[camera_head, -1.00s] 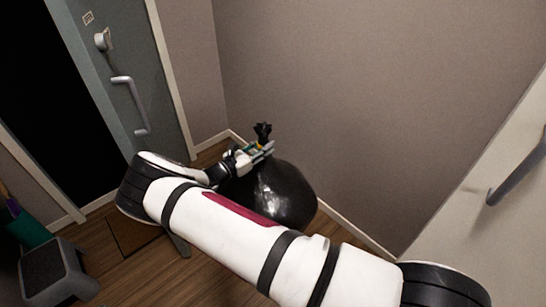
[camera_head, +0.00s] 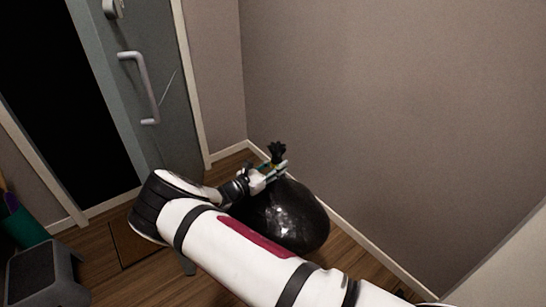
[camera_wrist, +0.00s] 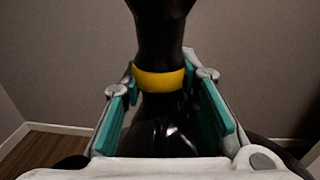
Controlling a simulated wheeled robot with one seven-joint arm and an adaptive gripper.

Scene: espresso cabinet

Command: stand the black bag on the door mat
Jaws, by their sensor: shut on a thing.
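The black bag (camera_head: 287,217) is a shiny, round, full sack with a tied neck, in the corner by the wall in the head view. Its underside is partly hidden by my arm, so I cannot tell whether it touches the floor. My gripper (camera_head: 272,174) is shut on the bag's neck. In the wrist view, the neck (camera_wrist: 160,104) with its yellow band (camera_wrist: 159,79) is between the teal pads of my gripper (camera_wrist: 165,112). The door mat (camera_head: 128,243) is a brown patch on the floor before the dark doorway, left of the bag and partly covered by my arm.
A grey door (camera_head: 165,120) with a handle (camera_head: 141,88) stands open left of the corner. A grey step stool (camera_head: 44,275) and a green bin (camera_head: 24,228) are at the lower left. Walls close in behind and right of the bag.

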